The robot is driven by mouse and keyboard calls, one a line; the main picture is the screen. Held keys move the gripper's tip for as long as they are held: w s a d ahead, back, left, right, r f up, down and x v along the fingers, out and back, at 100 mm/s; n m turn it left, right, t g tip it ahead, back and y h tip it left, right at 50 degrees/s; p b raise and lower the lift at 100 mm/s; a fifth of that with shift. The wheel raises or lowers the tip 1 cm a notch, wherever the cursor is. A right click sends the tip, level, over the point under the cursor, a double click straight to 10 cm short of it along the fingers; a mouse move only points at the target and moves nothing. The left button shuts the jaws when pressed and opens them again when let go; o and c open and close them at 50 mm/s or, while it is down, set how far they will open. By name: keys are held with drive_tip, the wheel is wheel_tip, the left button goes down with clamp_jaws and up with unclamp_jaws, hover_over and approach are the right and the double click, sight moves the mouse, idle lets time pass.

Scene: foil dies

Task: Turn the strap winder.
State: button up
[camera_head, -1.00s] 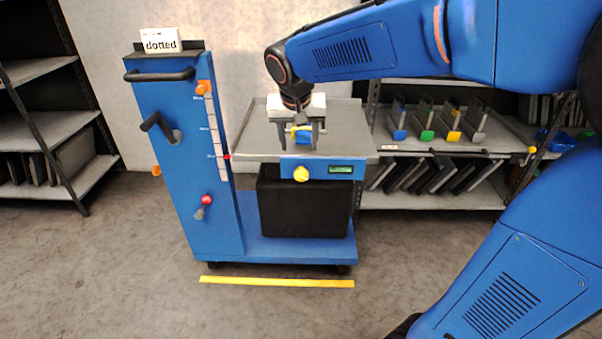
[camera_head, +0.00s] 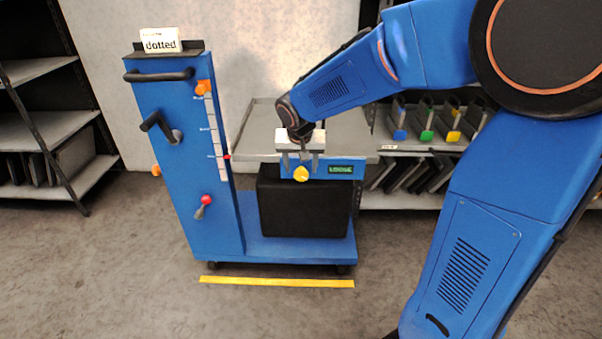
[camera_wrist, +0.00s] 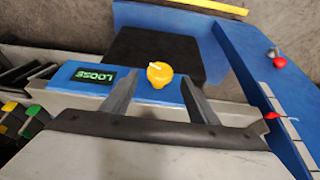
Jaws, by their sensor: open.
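The strap winder looks to be the yellow knob (camera_head: 301,174) on the blue front panel (camera_head: 325,172) of the cart's tray. It also shows in the wrist view as a yellow knob (camera_wrist: 160,74) with a pale mark on top. A green display (camera_head: 340,170) beside it reads LOOSE. My gripper (camera_head: 301,164) is open and empty, just above the knob in the head view. In the wrist view the fingers of my gripper (camera_wrist: 161,80) lie on either side of the knob. I cannot tell whether they touch it.
The blue cart column (camera_head: 190,160) with a crank (camera_head: 160,127) and red-knobbed lever (camera_head: 205,202) stands to the left. A black box (camera_head: 300,205) sits under the tray (camera_head: 262,125). A shelf (camera_head: 440,148) with coloured dies stands to the right. A yellow floor strip (camera_head: 277,282) lies in front.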

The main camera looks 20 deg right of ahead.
sight(301, 172)
drive_tip(key=shift+x, duration=2.2)
drive_tip(key=c, duration=1)
